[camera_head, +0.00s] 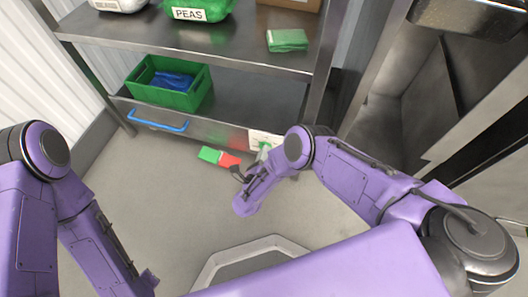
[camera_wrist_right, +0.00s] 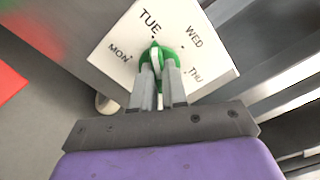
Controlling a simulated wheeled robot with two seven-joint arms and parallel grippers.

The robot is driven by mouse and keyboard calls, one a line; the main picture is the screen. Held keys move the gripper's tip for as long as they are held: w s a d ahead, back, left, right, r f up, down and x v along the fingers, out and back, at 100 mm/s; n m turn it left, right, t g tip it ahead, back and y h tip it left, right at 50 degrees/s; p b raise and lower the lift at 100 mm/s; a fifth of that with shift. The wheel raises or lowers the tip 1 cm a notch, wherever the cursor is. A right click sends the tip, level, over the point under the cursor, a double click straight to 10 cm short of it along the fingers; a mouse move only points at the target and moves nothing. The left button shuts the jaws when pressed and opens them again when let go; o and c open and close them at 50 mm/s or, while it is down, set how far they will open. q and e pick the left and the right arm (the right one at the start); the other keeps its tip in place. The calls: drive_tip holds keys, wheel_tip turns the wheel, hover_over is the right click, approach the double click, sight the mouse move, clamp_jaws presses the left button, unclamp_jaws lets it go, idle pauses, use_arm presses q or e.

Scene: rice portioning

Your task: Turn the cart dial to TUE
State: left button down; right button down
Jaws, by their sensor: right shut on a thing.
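The dial plate (camera_head: 270,138) is a white panel on the front of the shelf cart's lower edge. In the right wrist view the plate (camera_wrist_right: 112,35) shows the labels MON, TUE, WED and THU around a green dial (camera_wrist_right: 171,54). The dial's pale ridge points up at the dot by TUE. My right gripper (camera_wrist_right: 158,70) is shut on the dial's ridge, and its fingers hide the lower part of the dial. My left arm is at the left of the head view, but its gripper is out of view.
The cart's lower shelf holds a green crate (camera_head: 190,98) with blue contents, above a blue handle (camera_head: 157,122). A green PEAS bag (camera_head: 205,5) and folded green cloth (camera_head: 287,40) sit above.

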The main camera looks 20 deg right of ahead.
drive_tip(key=shift+s+d+f, duration=0.15)
idle(0.3)
drive_tip(key=c, duration=1.2)
unclamp_jaws()
drive_tip(key=shift+o, duration=0.2)
